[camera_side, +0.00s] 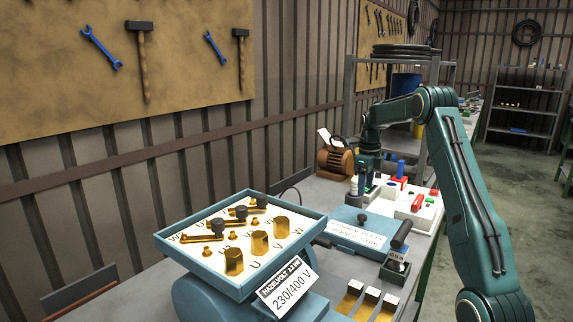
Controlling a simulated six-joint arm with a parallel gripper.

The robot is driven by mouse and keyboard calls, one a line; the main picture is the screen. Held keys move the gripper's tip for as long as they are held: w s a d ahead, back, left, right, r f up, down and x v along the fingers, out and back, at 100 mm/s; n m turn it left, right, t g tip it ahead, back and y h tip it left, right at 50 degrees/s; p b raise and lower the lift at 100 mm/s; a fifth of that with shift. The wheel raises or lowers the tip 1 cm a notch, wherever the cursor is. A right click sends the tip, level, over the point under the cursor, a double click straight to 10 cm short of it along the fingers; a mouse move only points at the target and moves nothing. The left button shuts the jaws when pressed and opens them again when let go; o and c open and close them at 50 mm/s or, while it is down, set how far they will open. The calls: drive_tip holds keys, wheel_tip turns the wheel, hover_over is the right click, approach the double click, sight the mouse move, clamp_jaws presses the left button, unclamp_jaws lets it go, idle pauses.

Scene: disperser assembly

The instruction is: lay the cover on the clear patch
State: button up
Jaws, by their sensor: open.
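A flat blue plate with a dark knob and a white printed label, which looks like the cover (350,232), lies on the workbench behind the blue terminal box (172,240). My gripper (359,194) points down at the far side of the cover, close to the white parts board. It is open, but its fingers are small in the picture and partly blend with the things behind them. I cannot tell whether it touches anything. The bare bench surface (150,295) shows at the lower left, in front of the wall.
The terminal box holds several brass posts and black-knobbed levers. A white board (422,214) with coloured parts lies behind the cover. A small dark box (395,271) and several brass-and-white blocks (368,303) stand at the front right. A brown machine (334,160) stands farther back.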

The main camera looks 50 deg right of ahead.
drive_tip(key=shift+a+r, duration=0.1)
drive_tip(key=s+a+r+n+t, duration=0.1)
drive_tip(key=a+r+n, duration=0.3)
drive_tip(key=a+n, duration=0.3)
drive_tip(key=s+a+r+n+t+h, duration=0.1)
drive_tip(key=a+r+n, duration=0.35)
drive_tip(key=a, duration=0.55)
drive_tip(key=s+a+r+n+t, duration=0.1)
drive_tip(key=a+r+n, duration=0.45)
drive_tip(key=a, duration=0.25)
drive_tip(key=s+a+f+n+t+y, duration=0.1)
drive_tip(key=s+a+f+n+t, duration=0.1)
drive_tip(key=s+a+n, duration=1.3)
drive_tip(key=s+f+n, duration=0.1)
drive_tip(key=n, duration=0.3)
drive_tip(key=shift+a+f+t, duration=0.25)
drive_tip(key=shift+a+t, duration=0.05)
drive_tip(key=shift+a, duration=0.1)
